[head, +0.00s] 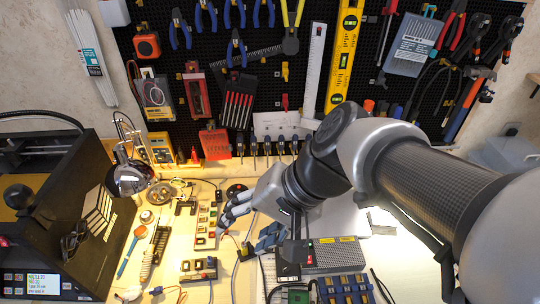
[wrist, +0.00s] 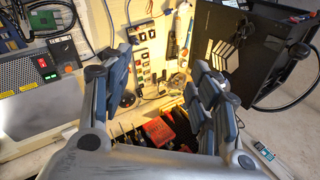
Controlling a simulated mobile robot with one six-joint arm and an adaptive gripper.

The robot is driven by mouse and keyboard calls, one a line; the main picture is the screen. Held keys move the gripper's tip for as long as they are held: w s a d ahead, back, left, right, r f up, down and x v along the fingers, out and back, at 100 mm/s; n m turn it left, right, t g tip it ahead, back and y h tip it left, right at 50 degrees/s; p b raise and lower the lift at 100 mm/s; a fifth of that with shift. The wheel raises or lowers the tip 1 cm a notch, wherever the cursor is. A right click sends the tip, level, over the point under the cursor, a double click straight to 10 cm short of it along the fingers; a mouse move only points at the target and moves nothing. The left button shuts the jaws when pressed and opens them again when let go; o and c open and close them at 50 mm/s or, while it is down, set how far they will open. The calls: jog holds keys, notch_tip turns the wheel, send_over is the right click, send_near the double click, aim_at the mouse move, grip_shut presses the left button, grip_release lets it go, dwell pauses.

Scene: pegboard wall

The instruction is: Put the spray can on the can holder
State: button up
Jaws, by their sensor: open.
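My gripper (head: 250,222) is over the lit workbench, left of centre in the head view. In the wrist view my gripper (wrist: 162,65) has its two blue-grey fingers spread wide, with nothing between them. The bench and power strip show through the gap. I cannot make out a spray can for certain in either view. I cannot pick out the can holder for certain either. A red box-like piece (head: 214,143) hangs low on the pegboard, and a red piece also shows between the finger bases in the wrist view (wrist: 160,130).
A black pegboard (head: 268,88) full of tools stands behind the bench. A black machine (head: 85,215) stands at left, beside a desk lamp (head: 130,178). A power strip (head: 206,225) lies near my gripper. A power supply (head: 335,254), cables and small parts crowd the front.

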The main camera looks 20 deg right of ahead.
jog(key=s+d+n+t+h, duration=0.1)
jog(key=s+d+n+h, duration=0.4)
jog(key=d, duration=0.3)
jog(key=shift+s+d+n+t+h, duration=0.3)
jog(key=shift+s+n+t, duration=0.1)
jog(key=shift+s, duration=0.15)
jog(key=shift+f, duration=0.1)
dwell(0.4)
